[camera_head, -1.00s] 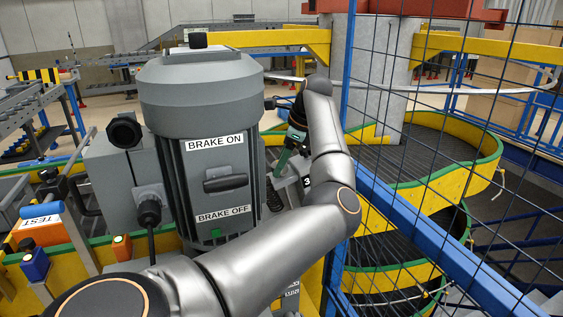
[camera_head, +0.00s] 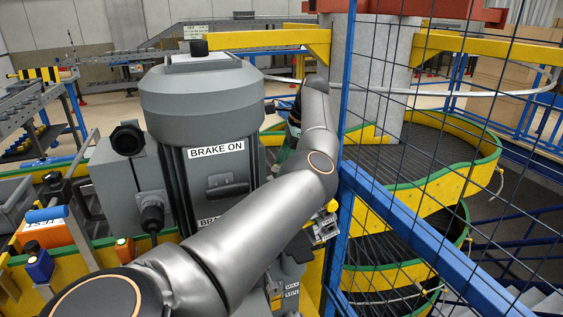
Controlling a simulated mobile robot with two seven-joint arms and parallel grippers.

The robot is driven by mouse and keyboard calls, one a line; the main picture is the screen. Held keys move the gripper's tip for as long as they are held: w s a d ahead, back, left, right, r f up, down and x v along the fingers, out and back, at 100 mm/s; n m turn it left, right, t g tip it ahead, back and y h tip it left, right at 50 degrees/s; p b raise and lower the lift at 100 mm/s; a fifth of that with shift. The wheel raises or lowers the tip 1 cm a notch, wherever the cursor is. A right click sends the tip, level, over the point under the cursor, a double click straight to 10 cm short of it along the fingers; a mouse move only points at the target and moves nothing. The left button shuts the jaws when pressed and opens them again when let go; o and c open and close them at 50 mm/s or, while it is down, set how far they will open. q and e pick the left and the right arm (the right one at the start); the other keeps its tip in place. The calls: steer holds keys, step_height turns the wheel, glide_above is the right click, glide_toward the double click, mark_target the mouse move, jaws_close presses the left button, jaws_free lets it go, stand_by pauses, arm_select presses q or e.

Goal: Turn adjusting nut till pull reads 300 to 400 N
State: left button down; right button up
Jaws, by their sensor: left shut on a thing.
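My left gripper (camera_head: 288,150) points down beside the right side of the large grey brake motor (camera_head: 205,110). A dark section and a teal-green part show there. My left forearm covers its fingertips and the thing they are shut on. I cannot make out the adjusting nut or any pull reading. The motor's BRAKE ON label (camera_head: 216,149) is clear; my forearm covers most of the lower label. My right gripper is not in view.
A blue-framed mesh fence (camera_head: 430,240) stands close on the right of my arm, with the yellow and green spiral conveyor (camera_head: 460,140) behind it. A grey box (camera_head: 125,180) and a blue button box (camera_head: 40,265) are on the left.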

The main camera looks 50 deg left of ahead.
arm_select(q)
steer(key=shift+n+h, duration=0.3)
steer(key=shift+n, duration=0.1)
steer(key=shift+c, duration=1.3)
jaws_free()
